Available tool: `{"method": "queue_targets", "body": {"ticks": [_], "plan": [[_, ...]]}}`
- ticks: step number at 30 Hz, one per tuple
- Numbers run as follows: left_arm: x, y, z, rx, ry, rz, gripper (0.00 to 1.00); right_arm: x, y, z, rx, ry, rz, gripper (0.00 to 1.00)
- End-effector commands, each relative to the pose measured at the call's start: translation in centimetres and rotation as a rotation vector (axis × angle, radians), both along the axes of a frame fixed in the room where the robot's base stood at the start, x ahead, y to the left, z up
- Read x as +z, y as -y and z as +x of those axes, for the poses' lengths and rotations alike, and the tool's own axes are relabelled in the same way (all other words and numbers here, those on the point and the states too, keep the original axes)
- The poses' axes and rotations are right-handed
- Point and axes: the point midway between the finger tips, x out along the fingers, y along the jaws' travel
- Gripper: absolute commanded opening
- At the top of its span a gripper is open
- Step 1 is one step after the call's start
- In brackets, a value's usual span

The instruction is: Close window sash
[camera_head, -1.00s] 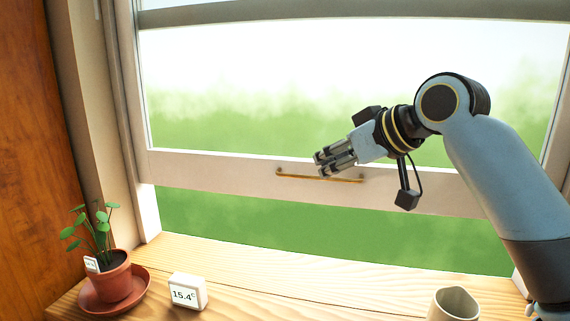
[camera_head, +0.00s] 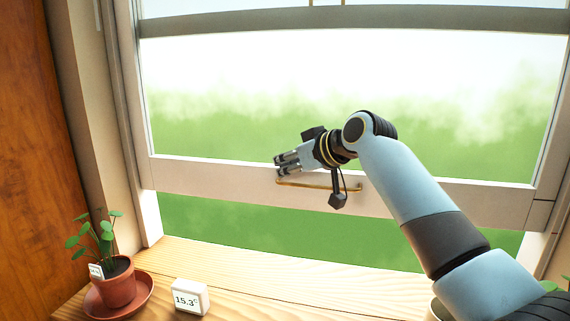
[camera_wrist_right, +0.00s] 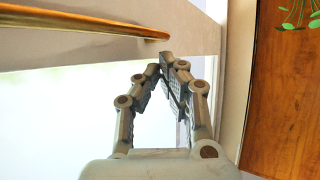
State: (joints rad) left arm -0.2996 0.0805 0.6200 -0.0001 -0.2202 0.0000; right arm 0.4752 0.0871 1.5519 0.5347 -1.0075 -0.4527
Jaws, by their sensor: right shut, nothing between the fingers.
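The window sash stands partly raised, its white bottom rail (camera_head: 215,178) above the wooden sill (camera_head: 250,252), with an open gap showing green outside. A thin brass handle (camera_head: 318,186) runs along that rail. My right gripper (camera_head: 279,165) is shut and empty, in front of the rail and near the handle's left end. In the right wrist view its fingers (camera_wrist_right: 167,62) meet with nothing between them. The brass handle (camera_wrist_right: 90,20) crosses the upper left there, apart from the fingers in the picture. Whether the gripper touches the rail cannot be told. My left gripper is not in view.
A potted plant (camera_head: 117,288) on a saucer and a small white display (camera_head: 190,297) reading 15.3 stand at the left of the sill. A cup at the lower right is mostly hidden by my right arm. The middle of the sill is clear.

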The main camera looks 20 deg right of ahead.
Motion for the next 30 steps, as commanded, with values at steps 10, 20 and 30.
{"method": "queue_targets", "body": {"ticks": [10, 20, 30], "plan": [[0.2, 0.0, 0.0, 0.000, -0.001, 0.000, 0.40, -0.9, -0.1, 0.2, 0.000, 0.000, 0.001, 0.00], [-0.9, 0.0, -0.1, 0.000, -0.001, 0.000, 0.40, -2.6, -0.1, 0.2, 0.000, -0.004, 0.001, 0.00], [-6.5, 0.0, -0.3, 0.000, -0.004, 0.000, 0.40, -11.7, -0.1, 0.0, 0.000, -0.012, 0.000, 0.00]]}}
